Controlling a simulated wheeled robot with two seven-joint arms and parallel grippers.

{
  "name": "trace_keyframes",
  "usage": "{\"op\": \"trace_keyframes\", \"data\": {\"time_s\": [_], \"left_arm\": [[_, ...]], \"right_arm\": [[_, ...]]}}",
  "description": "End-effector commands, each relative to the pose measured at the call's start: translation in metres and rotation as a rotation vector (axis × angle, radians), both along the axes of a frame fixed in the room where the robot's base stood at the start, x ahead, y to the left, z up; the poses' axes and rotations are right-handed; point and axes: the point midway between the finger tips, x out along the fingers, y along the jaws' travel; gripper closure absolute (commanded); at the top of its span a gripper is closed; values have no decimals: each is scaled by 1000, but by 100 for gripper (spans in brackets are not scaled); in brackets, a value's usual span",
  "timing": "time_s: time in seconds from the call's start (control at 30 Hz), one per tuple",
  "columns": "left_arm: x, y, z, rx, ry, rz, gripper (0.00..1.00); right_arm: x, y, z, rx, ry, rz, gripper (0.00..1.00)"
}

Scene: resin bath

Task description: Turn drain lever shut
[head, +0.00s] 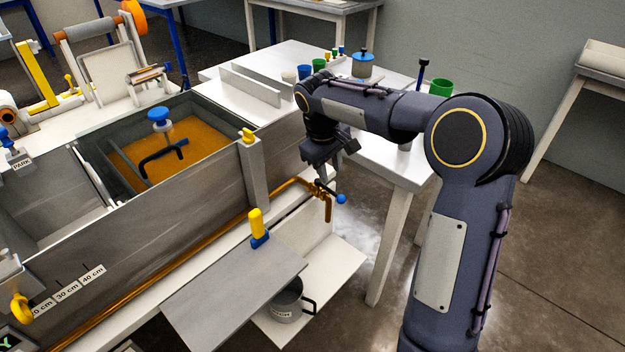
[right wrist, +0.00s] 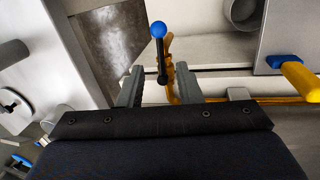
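The drain lever is a short dark handle with a blue ball knob (head: 341,198), on a yellow-orange drain pipe (head: 327,207) at the bath's right end. In the right wrist view the blue ball (right wrist: 157,29) stands beyond my fingertips, and the lever's black stem (right wrist: 162,66) runs back toward the gap between them. My right gripper (head: 326,178) is just above the lever; in the right wrist view the gripper (right wrist: 160,85) is open, with its fingers apart on either side of the stem. I cannot tell whether either finger touches it. My left gripper is not in view.
The grey bath (head: 150,240) with orange resin (head: 190,135) lies left of the lever. A grey pot (head: 286,300) stands on a low shelf below. A yellow-handled blue clamp (head: 258,227) is near the lever. A white table (head: 385,170) with cups stands behind my right arm.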

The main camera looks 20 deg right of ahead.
Motion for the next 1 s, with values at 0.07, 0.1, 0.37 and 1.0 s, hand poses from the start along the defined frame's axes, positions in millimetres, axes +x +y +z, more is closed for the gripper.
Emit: {"op": "trace_keyframes", "data": {"time_s": [0.07,0.1,0.37,1.0], "left_arm": [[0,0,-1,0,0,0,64],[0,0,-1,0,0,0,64],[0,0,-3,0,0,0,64],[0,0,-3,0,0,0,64]], "right_arm": [[-1,-2,-11,-1,5,-1,68],[0,-3,-17,0,5,-1,68],[2,-10,-57,2,4,-1,68],[3,-13,-71,2,0,-1,92]]}}
